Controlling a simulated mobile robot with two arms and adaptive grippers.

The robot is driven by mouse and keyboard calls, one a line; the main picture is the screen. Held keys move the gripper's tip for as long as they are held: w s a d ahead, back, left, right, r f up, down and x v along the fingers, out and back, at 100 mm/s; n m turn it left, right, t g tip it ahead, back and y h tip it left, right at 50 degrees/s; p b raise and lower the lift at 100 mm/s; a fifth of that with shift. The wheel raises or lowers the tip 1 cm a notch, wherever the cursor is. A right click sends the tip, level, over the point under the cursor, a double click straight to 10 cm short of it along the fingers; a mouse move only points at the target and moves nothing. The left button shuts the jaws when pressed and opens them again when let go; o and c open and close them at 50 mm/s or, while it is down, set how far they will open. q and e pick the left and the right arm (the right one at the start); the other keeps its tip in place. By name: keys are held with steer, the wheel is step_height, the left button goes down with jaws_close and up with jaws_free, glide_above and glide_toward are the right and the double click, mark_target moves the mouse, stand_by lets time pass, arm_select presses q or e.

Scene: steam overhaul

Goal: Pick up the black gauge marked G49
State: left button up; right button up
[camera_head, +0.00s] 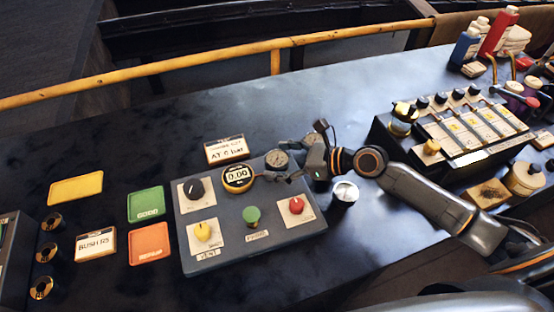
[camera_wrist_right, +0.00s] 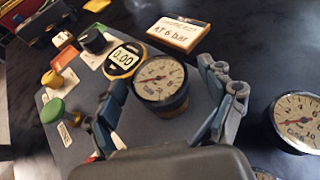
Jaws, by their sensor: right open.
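A round dark-bodied gauge with a pale dial (camera_head: 277,160) stands at the top right of the grey test panel, beside the digital readout. In the right wrist view this gauge (camera_wrist_right: 160,77) sits between the two fingers, with its dial facing the camera. I cannot read a G49 mark on it. My right gripper (camera_head: 292,172) is open around it; a clear gap shows on the right finger's side. A second, similar gauge (camera_wrist_right: 298,122) lies on the bench to the right, outside the fingers; the gripper partly hides it in the head view. My left gripper is out of view.
The grey panel (camera_head: 290,232) carries knobs and a yellow-ringed 0.00 readout (camera_head: 237,178). A label plate (camera_head: 226,149) stands behind it. Coloured trays lie left; a switch box (camera_head: 470,125) stands right.

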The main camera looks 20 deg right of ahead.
steer(key=shift+w+a+f, duration=0.2)
steer(key=shift+w+a, duration=0.1)
steer(key=shift+a, duration=0.05)
steer(key=shift+c, duration=0.2)
steer(key=c, duration=1.4)
steer(key=shift+o, duration=0.2)
steer(key=shift+r, duration=0.1)
